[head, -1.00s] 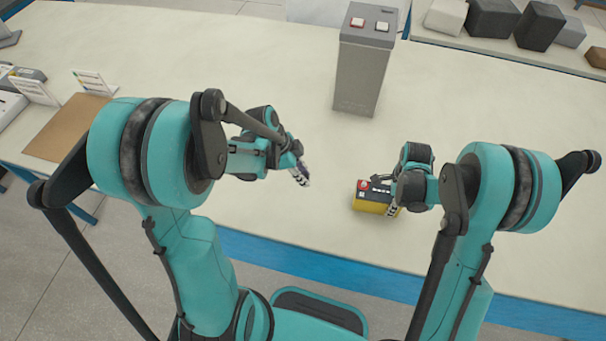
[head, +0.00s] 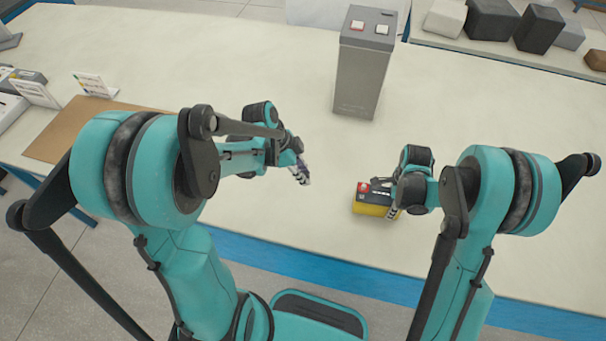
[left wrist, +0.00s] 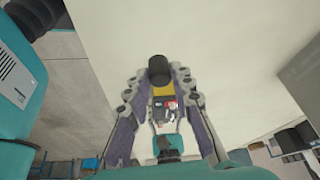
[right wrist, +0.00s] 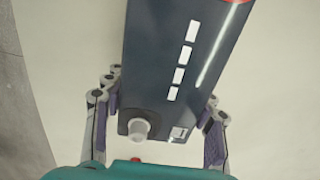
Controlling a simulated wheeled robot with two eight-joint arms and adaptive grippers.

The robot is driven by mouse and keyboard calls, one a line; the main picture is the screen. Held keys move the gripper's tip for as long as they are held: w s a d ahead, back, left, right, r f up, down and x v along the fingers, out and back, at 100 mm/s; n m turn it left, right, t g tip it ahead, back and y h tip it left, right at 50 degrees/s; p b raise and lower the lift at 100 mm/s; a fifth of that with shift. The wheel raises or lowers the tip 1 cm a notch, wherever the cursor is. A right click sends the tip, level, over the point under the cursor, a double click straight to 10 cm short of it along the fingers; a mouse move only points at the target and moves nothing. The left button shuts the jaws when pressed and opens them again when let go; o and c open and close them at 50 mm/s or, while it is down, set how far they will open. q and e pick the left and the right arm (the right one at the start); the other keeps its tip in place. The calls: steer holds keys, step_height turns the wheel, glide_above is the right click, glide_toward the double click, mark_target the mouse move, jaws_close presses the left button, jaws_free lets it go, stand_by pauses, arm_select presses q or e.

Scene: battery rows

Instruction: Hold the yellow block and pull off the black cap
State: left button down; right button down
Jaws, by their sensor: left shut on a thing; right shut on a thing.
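The yellow block (head: 371,210) has a dark top and a red spot at its left end. It sits at the front of the table, with my right gripper (head: 393,200) shut on its right part. In the right wrist view, the block's dark top (right wrist: 165,85) lies between the fingers, with a bare pale post (right wrist: 138,130) at its near end. My left gripper (head: 303,176) is apart from the block, to its left. In the left wrist view, the black cap (left wrist: 158,68) is between its fingertips, with the block (left wrist: 160,102) beyond. The cap is not discernible in the head view.
A tall grey pedestal (head: 362,75) with a red and a white button stands behind the block. A brown board (head: 85,125) and small signs lie at the left. Several dark and pale blocks sit on a bench (head: 480,56) at the back right.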

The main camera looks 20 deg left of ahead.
arm_select(q)
steer(key=shift+r, duration=1.95)
arm_select(e)
steer(key=shift+c, duration=2.4)
jaws_free()
steer(key=shift+r, duration=0.15)
step_height(320, 180, up, 12)
steer(key=shift+f, duration=0.15)
